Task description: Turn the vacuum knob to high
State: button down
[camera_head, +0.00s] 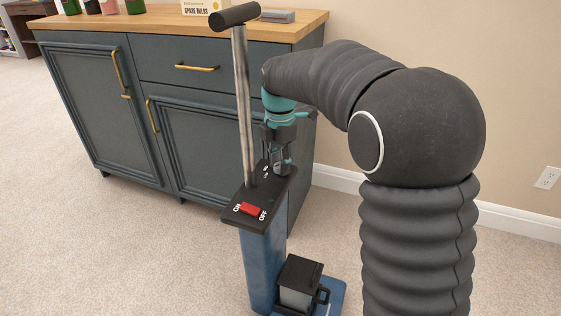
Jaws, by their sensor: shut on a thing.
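The vacuum (262,262) stands upright on the carpet, with a blue body, a black top panel and a tall metal handle (242,95) with a black grip. The top panel carries a red switch (250,208) between the words ON and OFF. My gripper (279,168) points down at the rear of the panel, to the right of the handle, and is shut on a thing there. The knob is mostly hidden by the gripper fingers, and I cannot read its setting. Small white marks show on the panel just left of the fingers.
A dark blue cabinet (165,115) with a wooden top stands close behind the vacuum. Bottles, a spare bulbs box (207,6) and a grey item (277,16) sit on it. A dark canister (300,283) is on the vacuum's base. Open carpet lies to the left.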

jog(key=shift+m+p, duration=0.3)
jog(key=shift+m, duration=0.1)
jog(key=m+p, duration=0.2)
jog(key=m, duration=0.1)
jog(key=shift+r+m, duration=0.1)
jog(key=shift+m, duration=0.3)
jog(key=m+p, duration=0.2)
jog(key=m, duration=0.3)
jog(key=shift+m, duration=0.3)
jog(key=m, duration=0.4)
jog(key=shift+p, duration=0.3)
jog(key=m, duration=0.5)
jog(key=shift+s+m, duration=0.1)
jog(key=shift+m, duration=0.2)
jog(key=c, duration=0.8)
grip_release()
jog(key=shift+o, duration=0.2)
